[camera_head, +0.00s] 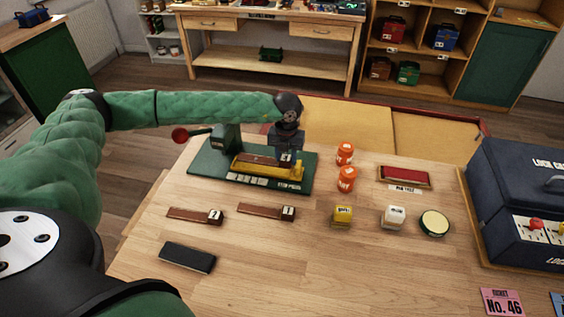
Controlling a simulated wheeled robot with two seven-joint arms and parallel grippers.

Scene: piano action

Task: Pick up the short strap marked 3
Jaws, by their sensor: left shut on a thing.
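My left gripper (287,148) points down at the right part of the green press base (235,185). It is shut on a brown strap (262,160) with a white number tag, just above or on the yellow block (270,172). I cannot tell if the strap touches the block, and its number is too small to read surely. Two more brown strips with white tags lie on the table in front: a left one (188,214) and a right one (260,209). Their numbers are hard to read. My right gripper is not in view.
Two orange jars (346,179) stand right of the press. A red pad (404,177), yellow block (342,216), white block (393,217) and round tin (434,223) lie further right. A black bar (187,257) lies front left. A dark blue case (520,190) stands at right. The front middle is clear.

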